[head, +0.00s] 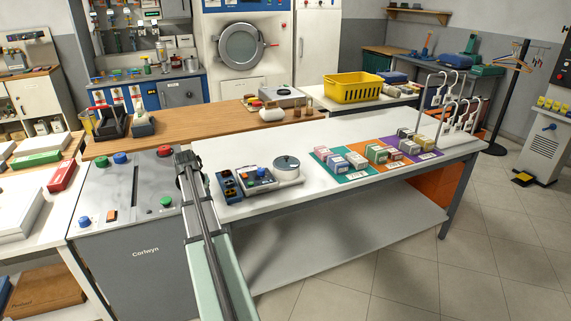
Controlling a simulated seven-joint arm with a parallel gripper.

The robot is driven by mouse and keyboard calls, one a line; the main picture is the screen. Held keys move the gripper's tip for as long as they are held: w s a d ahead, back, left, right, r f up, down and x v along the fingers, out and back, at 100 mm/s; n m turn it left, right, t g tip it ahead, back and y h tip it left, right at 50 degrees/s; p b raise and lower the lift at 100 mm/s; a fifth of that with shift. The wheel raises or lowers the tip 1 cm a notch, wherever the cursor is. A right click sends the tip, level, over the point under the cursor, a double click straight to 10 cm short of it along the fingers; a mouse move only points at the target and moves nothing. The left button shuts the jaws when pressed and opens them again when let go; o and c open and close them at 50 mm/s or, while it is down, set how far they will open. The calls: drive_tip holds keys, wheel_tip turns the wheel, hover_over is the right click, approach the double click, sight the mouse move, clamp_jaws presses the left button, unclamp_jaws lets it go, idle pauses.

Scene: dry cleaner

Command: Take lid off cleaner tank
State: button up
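The cleaner tank (287,175) is a small round pale tank near the left end of the white table. A grey round lid (286,162) with a dark knob on top sits on it. A small control box (258,179) with red and green buttons stands directly to its left. My arm reaches up from the bottom of the picture, and my gripper (187,165) is at its far end, left of the tank and apart from it. The fingers are too small and dark to tell whether they are open or shut.
A blue holder (229,186) stands between my gripper and the control box. Small boxes lie on coloured mats right of the tank, and a white hanger rack (452,105) stands at the right end. The white table (320,190) is clear in front of the tank.

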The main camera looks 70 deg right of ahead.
drive_tip(key=s+d+r+m+h, duration=0.1)
drive_tip(key=s+d+r+m, duration=0.1)
drive_tip(key=s+d+r, duration=0.45)
drive_tip(key=s+d+r+m+h, duration=0.1)
drive_tip(key=s+d+r+m, duration=0.2)
drive_tip(key=d, duration=0.6)
drive_tip(key=m+g, duration=0.1)
drive_tip(key=g, duration=0.1)
approach(286, 157)
drive_tip(key=shift+s+d+f, duration=0.2)
drive_tip(key=shift+d+f, duration=0.3)
drive_tip(key=shift+f, duration=0.1)
drive_tip(key=shift+s+d+f, duration=0.15)
drive_tip(key=shift+d+f, duration=0.4)
drive_tip(key=shift+f, duration=0.05)
drive_tip(key=shift+w+x, duration=0.15)
drive_tip(key=shift+x, duration=1.3)
drive_tip(key=shift+w+x, duration=0.2)
drive_tip(key=shift+x, duration=1.2)
drive_tip(key=shift+a, duration=0.1)
clamp_jaws()
